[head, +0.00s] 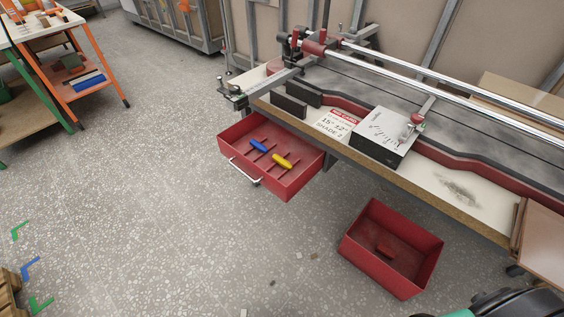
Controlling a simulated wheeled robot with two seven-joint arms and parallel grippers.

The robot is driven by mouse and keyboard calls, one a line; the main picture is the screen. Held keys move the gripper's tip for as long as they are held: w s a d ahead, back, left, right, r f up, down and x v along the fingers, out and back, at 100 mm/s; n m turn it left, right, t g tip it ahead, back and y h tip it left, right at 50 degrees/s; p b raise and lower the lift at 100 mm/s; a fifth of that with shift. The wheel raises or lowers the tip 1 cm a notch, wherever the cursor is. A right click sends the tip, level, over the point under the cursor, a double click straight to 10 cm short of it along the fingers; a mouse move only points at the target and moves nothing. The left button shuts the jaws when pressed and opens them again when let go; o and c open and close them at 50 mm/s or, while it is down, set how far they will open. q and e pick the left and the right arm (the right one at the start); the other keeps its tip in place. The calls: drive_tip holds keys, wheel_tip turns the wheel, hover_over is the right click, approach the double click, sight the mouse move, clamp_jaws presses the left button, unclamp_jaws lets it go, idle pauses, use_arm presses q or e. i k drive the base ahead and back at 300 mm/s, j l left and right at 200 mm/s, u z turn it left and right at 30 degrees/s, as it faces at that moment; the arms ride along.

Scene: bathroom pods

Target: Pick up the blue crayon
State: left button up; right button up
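A short, thick blue stick (258,146), the only thing here that could be the blue crayon, lies in an open red drawer (290,187) under the workbench. A similar yellow stick (282,162) lies beside it, to the right and nearer to me, with a gap between them. Thin dark red lines or rods run beside both on the drawer floor; I cannot tell whether they belong to the sticks. Neither of my grippers shows in the head view, and nothing touches the blue stick.
The drawer has a pale metal handle (244,172) on its front. An open red bin (378,276) sits on the floor at right, with a small red block inside. The workbench (455,194) carries rails and a grey box. Speckled floor left of the drawer is clear.

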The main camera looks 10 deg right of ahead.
sight(261, 147)
drive_tip(key=i+l+z, duration=0.1)
drive_tip(key=l+z, duration=0.15)
drive_tip(key=z, duration=0.15)
drive_tip(key=i+l+z, duration=0.15)
drive_tip(key=z, duration=0.25)
drive_tip(key=i+l+z, duration=0.2)
drive_tip(key=z, duration=0.25)
